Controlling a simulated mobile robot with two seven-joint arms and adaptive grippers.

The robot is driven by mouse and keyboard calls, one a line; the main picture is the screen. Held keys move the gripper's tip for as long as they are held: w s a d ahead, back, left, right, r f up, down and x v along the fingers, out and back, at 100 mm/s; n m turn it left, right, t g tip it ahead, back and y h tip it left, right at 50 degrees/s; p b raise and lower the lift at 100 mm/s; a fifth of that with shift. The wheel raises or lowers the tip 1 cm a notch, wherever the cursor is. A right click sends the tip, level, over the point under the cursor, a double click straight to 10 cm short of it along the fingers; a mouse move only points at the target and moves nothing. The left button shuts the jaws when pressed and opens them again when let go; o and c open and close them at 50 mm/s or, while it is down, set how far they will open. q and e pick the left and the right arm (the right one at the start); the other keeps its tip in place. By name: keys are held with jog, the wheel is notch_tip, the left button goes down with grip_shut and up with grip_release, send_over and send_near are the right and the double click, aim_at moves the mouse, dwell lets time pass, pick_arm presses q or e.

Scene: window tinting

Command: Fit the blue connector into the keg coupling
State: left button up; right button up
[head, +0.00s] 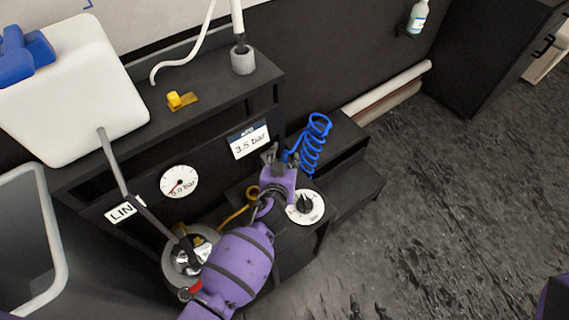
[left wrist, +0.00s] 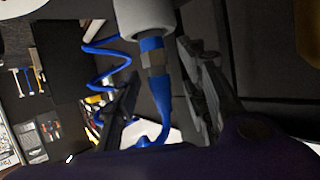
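My left gripper (head: 279,158) is above the low dark shelf, beside the coiled blue hose (head: 314,146). In the left wrist view, the blue connector (left wrist: 152,44) lies between its two fingers, with gaps visible on both sides, so the gripper looks open. The connector has a dark grey band, and its upper end meets a pale grey cylinder (left wrist: 145,16); I cannot tell whether it is seated there. A shiny metal fitting, which looks like the keg coupling (head: 190,252), sits on a round grey top at lower left, partly behind my arm. My right gripper is not in view.
A pressure gauge (head: 179,182), a 3.5 bar sign (head: 249,140) and a round dial (head: 305,207) are close to my left arm. A white container (head: 72,95) stands on the dark bench. The floor to the right is clear.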

pick_arm(q)
grip_shut()
jog(key=shift+r, duration=0.2)
